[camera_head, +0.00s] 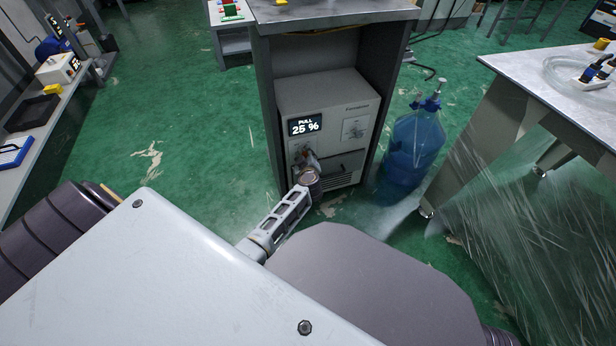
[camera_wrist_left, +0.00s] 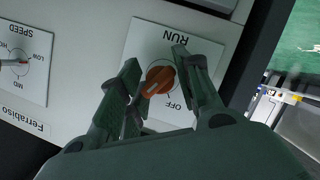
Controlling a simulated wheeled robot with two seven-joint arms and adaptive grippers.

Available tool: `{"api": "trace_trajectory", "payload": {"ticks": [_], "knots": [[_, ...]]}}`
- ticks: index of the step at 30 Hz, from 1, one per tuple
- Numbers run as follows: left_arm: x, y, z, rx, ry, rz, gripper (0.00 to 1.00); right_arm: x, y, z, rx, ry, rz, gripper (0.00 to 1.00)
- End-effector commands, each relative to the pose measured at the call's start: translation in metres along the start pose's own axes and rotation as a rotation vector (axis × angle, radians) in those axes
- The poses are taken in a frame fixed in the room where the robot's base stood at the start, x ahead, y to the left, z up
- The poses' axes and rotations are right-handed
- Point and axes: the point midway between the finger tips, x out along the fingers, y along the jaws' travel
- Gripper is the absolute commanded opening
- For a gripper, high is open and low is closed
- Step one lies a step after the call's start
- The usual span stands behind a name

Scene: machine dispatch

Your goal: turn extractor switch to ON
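The extractor is a grey box (camera_head: 338,99) inside a dark open-fronted cabinet, with a display (camera_head: 305,124) reading "PULL 25 %". In the left wrist view, its orange switch knob (camera_wrist_left: 160,80) sits on a white plate marked RUN and OFF; the picture is upside down. The knob's pale mark points to the lower left of that view, not clearly at either word. My left gripper (camera_head: 309,163) is at the extractor's front. Its fingers (camera_wrist_left: 157,59) straddle the knob and look open; contact is unclear. The gripper hides the switch in the head view. My right gripper is not visible.
A second plate marked SPEED (camera_wrist_left: 22,62) has its own knob, beside the switch plate. A blue water bottle (camera_head: 412,148) stands right of the cabinet (camera_head: 268,110). A grey table (camera_head: 530,80) is farther right. A bench (camera_head: 38,135) is at left. Green floor between is clear.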

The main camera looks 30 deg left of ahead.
Motion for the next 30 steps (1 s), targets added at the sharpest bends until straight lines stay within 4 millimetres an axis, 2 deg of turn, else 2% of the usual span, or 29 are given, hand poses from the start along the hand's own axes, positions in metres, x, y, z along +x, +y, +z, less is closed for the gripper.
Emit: {"api": "trace_trajectory", "payload": {"ticks": [9, 30], "knots": [[0.000, 0.000, 0.001, -0.028, 0.000, 0.014, 0.32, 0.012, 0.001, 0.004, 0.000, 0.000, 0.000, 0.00], [-0.059, 0.001, -0.001, -0.028, -0.002, 0.011, 0.32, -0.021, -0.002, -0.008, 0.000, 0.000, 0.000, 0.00]]}}
